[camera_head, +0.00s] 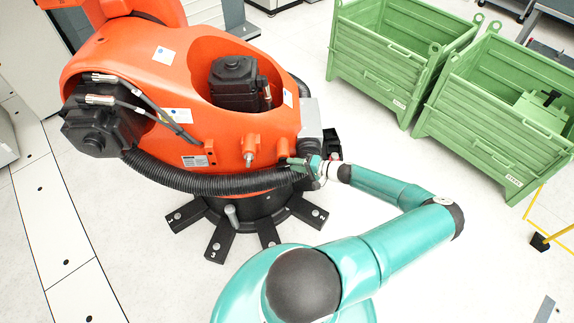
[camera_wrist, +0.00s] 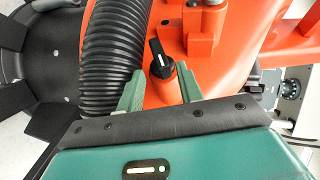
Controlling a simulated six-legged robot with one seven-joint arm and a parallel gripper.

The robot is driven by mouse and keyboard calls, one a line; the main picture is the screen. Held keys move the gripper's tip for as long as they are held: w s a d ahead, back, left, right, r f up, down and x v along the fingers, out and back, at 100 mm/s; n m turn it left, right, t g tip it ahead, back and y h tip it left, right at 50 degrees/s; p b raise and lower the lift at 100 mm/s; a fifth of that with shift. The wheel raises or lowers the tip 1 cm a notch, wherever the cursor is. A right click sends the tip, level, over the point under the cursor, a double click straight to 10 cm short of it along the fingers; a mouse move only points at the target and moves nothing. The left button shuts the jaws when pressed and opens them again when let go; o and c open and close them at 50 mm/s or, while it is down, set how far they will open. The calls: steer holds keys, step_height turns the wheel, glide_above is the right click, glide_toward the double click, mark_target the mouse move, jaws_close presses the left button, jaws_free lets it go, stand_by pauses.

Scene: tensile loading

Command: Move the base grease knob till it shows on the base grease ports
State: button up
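The knob (camera_wrist: 160,60) is black with a pale mark on its raised handle. It sits on the orange machine base (camera_wrist: 222,75) in the wrist view. My gripper (camera_wrist: 159,72) has its two green fingers apart, one on each side of the knob's lower part in the picture; I cannot tell whether they touch it. In the head view my gripper (camera_head: 304,165) is at the right side of the orange base (camera_head: 225,125) and I cannot make out the knob there. I cannot identify grease ports or labels for them.
A thick black ribbed hose (camera_wrist: 112,50) runs close to my left finger; it also shows in the head view (camera_head: 200,184). Orange blocks (camera_wrist: 203,25) stand beyond the knob. Two green crates (camera_head: 395,60) stand at the upper right. Black feet (camera_head: 268,235) spread under the machine.

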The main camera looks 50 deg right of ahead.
steer(key=v, duration=1)
steer(key=shift+a, duration=0.3)
steer(key=shift+s+f, duration=0.1)
